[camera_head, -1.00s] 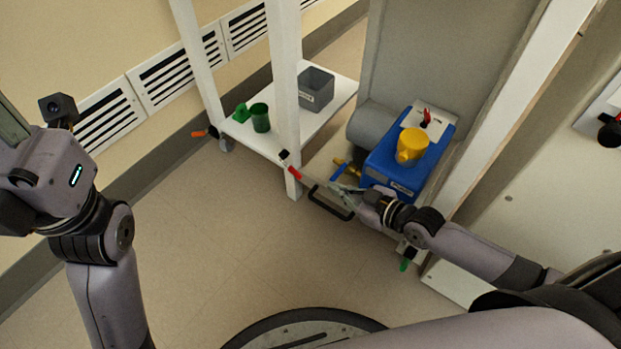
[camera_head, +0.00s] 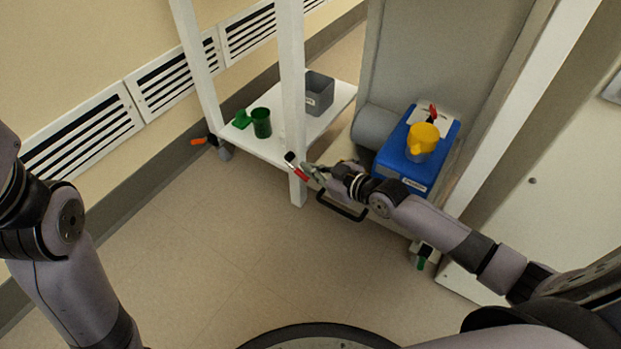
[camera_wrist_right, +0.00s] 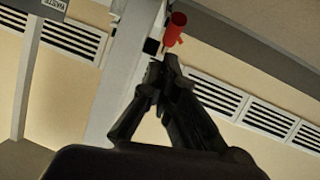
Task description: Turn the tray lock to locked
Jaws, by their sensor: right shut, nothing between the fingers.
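A red-tipped lever with a black end (camera_head: 298,170), which looks like the tray lock, is beside the white shelf post at the left end of the tray's black handle (camera_head: 341,211). My right gripper (camera_head: 318,172) is just right of the lever, its fingers shut and empty. In the right wrist view the red lever end (camera_wrist_right: 176,27) stands just beyond the closed fingertips (camera_wrist_right: 163,62); I cannot tell whether they touch. My right wrist hides part of the tray. My left gripper is out of view; only my left arm shows.
A white shelf (camera_head: 270,146) carries a green cup (camera_head: 261,123) and a grey bin (camera_head: 319,93). A green lever (camera_head: 421,263) is low at right. The floor in front is clear.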

